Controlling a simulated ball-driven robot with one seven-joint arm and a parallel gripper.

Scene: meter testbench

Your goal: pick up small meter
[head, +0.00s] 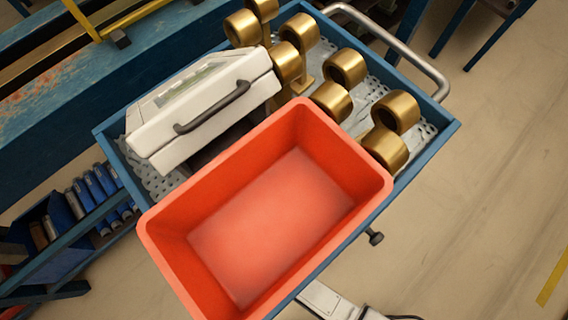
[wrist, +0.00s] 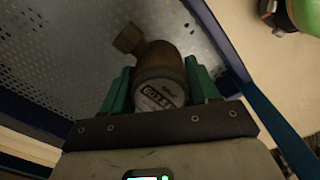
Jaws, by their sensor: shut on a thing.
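In the wrist view, the small meter (wrist: 160,92) is a brown, brass-like round body with a pale number dial and a short pipe stub at its upper left. My gripper (wrist: 158,80) has its green fingers on both sides of the meter and is shut on it. The dial faces the wrist camera. A perforated grey metal surface (wrist: 60,60) lies behind the meter; I cannot tell whether the meter touches it. I cannot make out my gripper or the held meter in the head view.
In the head view, a blue-rimmed cart (head: 443,137) carries an orange bin (head: 270,225), empty where visible, a white device (head: 200,105) with a black handle, and several brass fittings (head: 347,67). A metal handle (head: 400,40) curves off the far right corner. Open floor lies right.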

